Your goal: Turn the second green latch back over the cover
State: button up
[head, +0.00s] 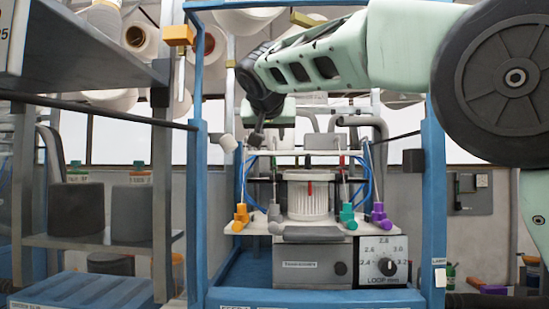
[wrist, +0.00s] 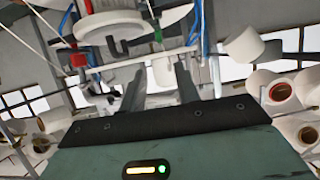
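In the head view, a teal-green piece (head: 347,216) stands on the white plate right of a white ribbed cylinder (head: 308,197). I cannot tell which is the second green latch, nor make out the cover. My gripper (head: 257,136) is above the upper rail at its left end. In the wrist view, the fingers of my gripper (wrist: 159,90) are apart, with pale machine parts seen between them. I see nothing held.
Blue posts (head: 434,190) frame the machine. Orange (head: 241,217) and purple (head: 379,216) pieces stand on the plate's sides. A dial box (head: 384,262) sits below. Yarn cones (head: 141,39) hang behind.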

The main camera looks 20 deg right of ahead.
aim_at(275, 158)
jog(key=p+x, duration=0.5)
jog(key=x, duration=0.9)
jog(key=shift+f, duration=0.15)
grip_shut()
